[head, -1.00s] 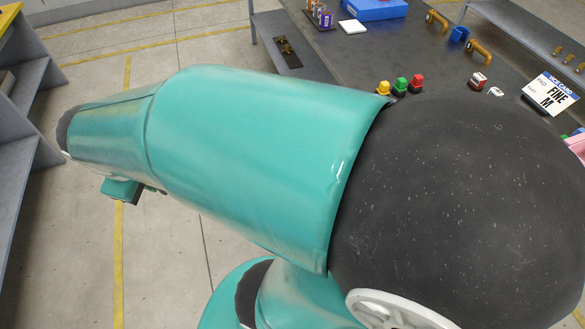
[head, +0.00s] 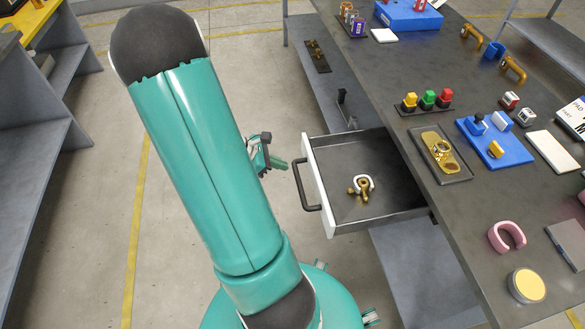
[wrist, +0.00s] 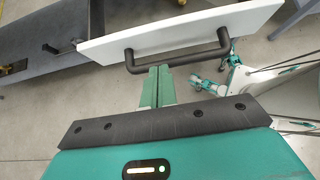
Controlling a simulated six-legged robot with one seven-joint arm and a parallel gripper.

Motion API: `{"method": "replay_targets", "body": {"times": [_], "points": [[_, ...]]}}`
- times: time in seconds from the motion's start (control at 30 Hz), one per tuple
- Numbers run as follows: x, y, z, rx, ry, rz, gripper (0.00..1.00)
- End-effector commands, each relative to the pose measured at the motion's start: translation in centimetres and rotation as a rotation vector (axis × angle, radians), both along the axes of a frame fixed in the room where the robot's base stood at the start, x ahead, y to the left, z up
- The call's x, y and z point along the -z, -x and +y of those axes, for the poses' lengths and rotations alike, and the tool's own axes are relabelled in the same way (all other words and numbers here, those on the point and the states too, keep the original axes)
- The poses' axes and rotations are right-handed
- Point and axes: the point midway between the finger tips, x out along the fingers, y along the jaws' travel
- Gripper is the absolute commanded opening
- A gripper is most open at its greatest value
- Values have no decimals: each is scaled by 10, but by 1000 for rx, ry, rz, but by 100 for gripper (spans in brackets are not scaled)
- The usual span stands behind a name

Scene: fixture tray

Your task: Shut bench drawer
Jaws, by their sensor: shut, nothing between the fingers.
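The bench drawer (head: 345,205) is pulled out from under the dark bench top. Its white front with a black bar handle (head: 306,185) faces left. A brass and white fitting (head: 362,188) lies inside it. My gripper (head: 282,163) is to the left of the drawer front, near the far end of the handle. In the wrist view my gripper's green fingers (wrist: 157,84) are shut and empty, just below the handle (wrist: 176,60) and in front of the white drawer front (wrist: 190,30). I cannot tell whether the fingers touch the handle.
The bench top (head: 400,75) carries a tray of coloured buttons (head: 426,103), a blue fixture plate (head: 497,150), a tray with a brass part (head: 440,155) and a pink ring (head: 506,237). A lower shelf lies under the bench.

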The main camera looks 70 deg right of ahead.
Motion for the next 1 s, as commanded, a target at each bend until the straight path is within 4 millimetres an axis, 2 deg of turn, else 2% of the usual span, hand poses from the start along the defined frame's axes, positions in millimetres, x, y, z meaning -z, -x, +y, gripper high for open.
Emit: {"method": "replay_targets", "body": {"times": [0.5, 0.7, 1.0], "points": [[55, 52, -30, 0, -1, -2, 0], [63, 59, -35, -1, 2, -4, 0], [63, 59, -35, -1, 1, -4, 0]]}}
